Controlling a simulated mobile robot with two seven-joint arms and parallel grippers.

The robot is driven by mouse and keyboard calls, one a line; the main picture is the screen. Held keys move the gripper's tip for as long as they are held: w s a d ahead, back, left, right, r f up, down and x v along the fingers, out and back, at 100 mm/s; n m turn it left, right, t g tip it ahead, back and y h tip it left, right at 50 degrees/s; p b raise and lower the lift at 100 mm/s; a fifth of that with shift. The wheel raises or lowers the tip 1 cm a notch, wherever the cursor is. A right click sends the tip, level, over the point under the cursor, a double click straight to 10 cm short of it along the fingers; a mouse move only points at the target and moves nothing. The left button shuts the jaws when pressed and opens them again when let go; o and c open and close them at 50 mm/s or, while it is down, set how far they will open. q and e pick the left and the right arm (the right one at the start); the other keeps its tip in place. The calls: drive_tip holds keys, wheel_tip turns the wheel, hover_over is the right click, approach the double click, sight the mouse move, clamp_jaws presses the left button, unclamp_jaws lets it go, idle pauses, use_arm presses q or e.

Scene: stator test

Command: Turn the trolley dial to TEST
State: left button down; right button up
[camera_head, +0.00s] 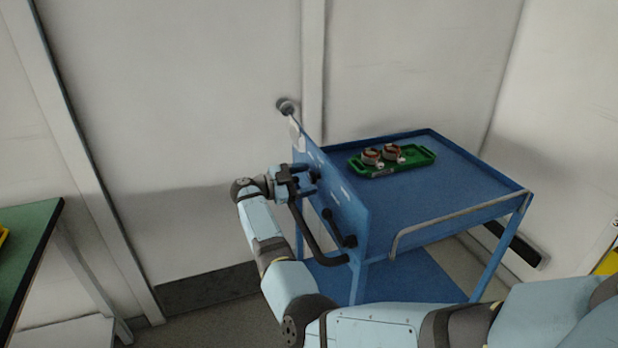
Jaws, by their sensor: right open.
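The blue trolley (450,188) stands in the middle right, with an upright blue panel (338,196) at its left end. I cannot tell which dark part is the dial, nor read any TEST mark. My right gripper (308,180) is open close to the panel's upper part, above the black push handle (318,240). Whether its fingers are around a knob or only beside it is hidden. My left gripper is not in view.
A green tray (416,158) with two copper-coloured round stators (372,157) lies on the trolley top. A grey rail (450,214) runs along its near side. A green-topped table (25,235) is at far left.

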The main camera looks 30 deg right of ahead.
drive_tip(key=shift+s+d, duration=0.15)
drive_tip(key=shift+d, duration=0.45)
drive_tip(key=c, duration=0.9)
